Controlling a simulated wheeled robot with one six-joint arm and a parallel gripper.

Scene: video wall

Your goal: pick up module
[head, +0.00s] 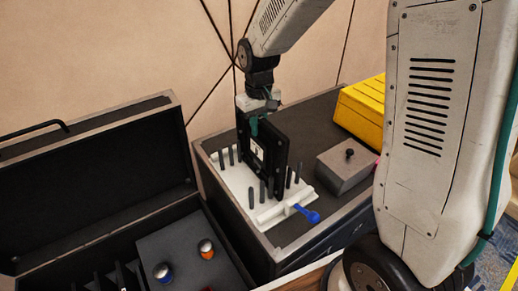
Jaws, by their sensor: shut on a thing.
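The module (269,160) is a dark upright panel with a small white label. It stands in the head view among the short dark pegs of a white rack (238,182). My gripper (256,118) is above it, pointing down, and is shut on its top edge. The fingertips are partly hidden against the dark panel. The module's lower edge is close to the rack; I cannot tell whether it touches it.
The rack, with a blue-handled lever (307,214), sits on a dark case (320,121). A grey block with a black knob (346,168) and a yellow box (362,107) are to the right. An open black case (84,187) stands at left. A panelled wall is behind.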

